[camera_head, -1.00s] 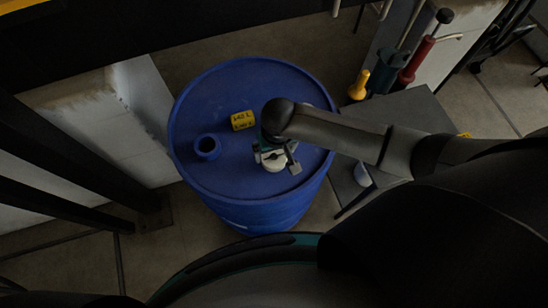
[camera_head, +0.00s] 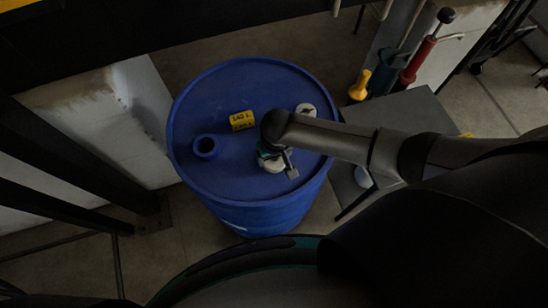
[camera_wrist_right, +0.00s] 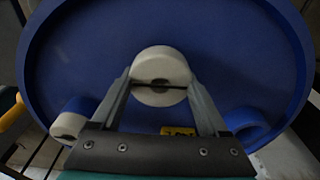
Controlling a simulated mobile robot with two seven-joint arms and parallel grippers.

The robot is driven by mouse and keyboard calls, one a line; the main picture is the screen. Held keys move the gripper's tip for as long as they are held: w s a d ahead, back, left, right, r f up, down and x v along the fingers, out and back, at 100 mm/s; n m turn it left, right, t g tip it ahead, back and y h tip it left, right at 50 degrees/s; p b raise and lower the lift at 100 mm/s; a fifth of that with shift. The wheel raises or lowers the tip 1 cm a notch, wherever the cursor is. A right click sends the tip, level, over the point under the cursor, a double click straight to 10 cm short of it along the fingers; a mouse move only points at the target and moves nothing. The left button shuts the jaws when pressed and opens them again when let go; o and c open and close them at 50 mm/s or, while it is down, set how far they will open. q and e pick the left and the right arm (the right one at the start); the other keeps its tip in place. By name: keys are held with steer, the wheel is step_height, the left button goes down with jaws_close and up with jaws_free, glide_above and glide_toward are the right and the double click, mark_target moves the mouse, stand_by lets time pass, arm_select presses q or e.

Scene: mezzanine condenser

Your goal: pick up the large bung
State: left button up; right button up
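The large bung (camera_head: 273,165) is a white round cap on top of the blue drum (camera_head: 222,92). In the right wrist view the large bung (camera_wrist_right: 160,66) sits between my fingertips, with a dark line across it. My right gripper (camera_head: 276,161) is over the bung, mostly behind its own wrist in the head view. In the right wrist view its two fingers (camera_wrist_right: 160,84) are spread, one at each side of the bung. Firm contact is not visible. My left gripper is not in view.
A smaller white cap (camera_head: 306,110), a yellow label (camera_head: 242,120) and a raised blue opening (camera_head: 206,146) are on the drum top. A grey table (camera_head: 412,108) stands to the right, with yellow and red-handled tools behind. Dark beams cross the left side.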

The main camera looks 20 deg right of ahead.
steer(key=c, duration=0.8)
steer(key=shift+r, duration=0.15)
